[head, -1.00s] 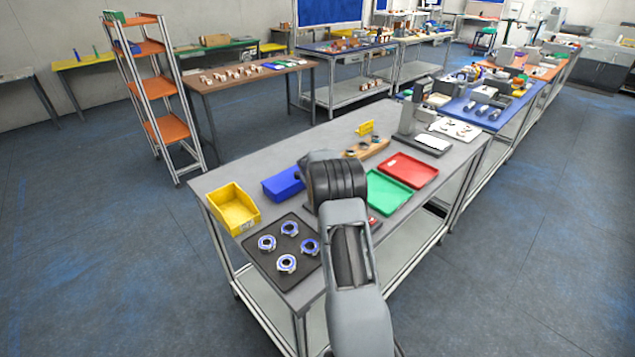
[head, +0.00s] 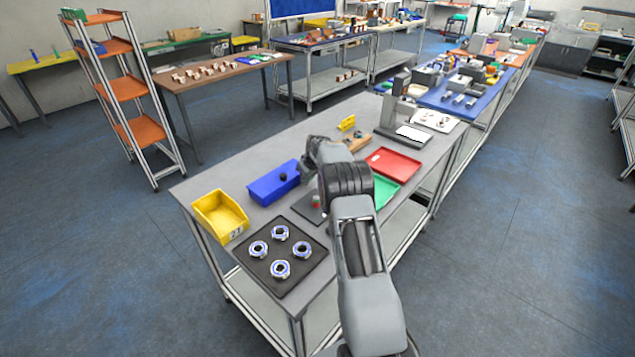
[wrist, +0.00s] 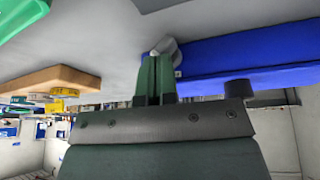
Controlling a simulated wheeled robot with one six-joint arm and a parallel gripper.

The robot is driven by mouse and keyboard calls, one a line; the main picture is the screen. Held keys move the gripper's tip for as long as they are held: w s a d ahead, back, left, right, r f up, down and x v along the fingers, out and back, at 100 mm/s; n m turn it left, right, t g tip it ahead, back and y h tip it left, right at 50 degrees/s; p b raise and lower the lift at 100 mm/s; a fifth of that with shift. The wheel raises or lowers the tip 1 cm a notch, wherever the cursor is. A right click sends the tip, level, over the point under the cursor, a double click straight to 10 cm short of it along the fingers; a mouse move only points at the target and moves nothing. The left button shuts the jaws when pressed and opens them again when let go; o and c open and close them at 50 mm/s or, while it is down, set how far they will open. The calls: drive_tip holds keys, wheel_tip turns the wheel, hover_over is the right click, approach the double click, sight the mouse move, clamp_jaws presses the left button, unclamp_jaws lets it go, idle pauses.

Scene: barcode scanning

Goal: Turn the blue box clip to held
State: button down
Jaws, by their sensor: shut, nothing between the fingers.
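The blue box (head: 270,186) sits on the grey table, just left of my arm in the head view. In the wrist view the blue box (wrist: 245,58) fills the upper right. A small light grey piece (wrist: 167,48), which looks like its clip, is at the box's near end. My gripper (wrist: 155,58) has green fingers closed together, with tips at or very near this grey piece; contact is unclear. The clip's setting cannot be read. A dark round knob (wrist: 237,90) shows to the right of the fingers.
A yellow bin (head: 220,217) and a black mat (head: 262,268) with several blue-and-white rings are near the box. Red (head: 395,163) and green (head: 384,192) trays lie right of my arm. A wooden block (wrist: 55,80) shows left in the wrist view.

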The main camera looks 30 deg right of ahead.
drive_tip(key=shift+w+d+f+b, duration=0.2)
drive_tip(key=shift+d+b, duration=0.2)
drive_tip(key=shift+b, duration=0.5)
drive_tip(key=shift+w+d+f+b, duration=0.2)
drive_tip(key=shift+d+b, duration=0.15)
drive_tip(key=shift+b, duration=0.55)
drive_tip(key=shift+d, duration=0.1)
drive_tip(key=shift+s+d+f+b, duration=0.1)
drive_tip(key=shift+d+f+b, duration=0.1)
drive_tip(key=shift+b, duration=0.2)
drive_tip(key=shift+r, duration=0.2)
drive_tip(key=shift+d+r+p, duration=0.15)
drive_tip(key=shift+r+p, duration=0.2)
drive_tip(key=shift+p, duration=0.05)
drive_tip(key=shift+a+r+p, duration=0.2)
drive_tip(key=shift+r+p, duration=0.2)
drive_tip(key=shift+r, duration=0.35)
wheel_tip(320, 180, up, 3)
drive_tip(key=shift+d+f+p, duration=0.1)
drive_tip(key=shift+p, duration=0.95)
drive_tip(key=d+r, duration=0.4)
drive_tip(key=d, duration=0.5)
drive_tip(key=shift+s+r, duration=0.25)
drive_tip(key=shift+r, duration=0.05)
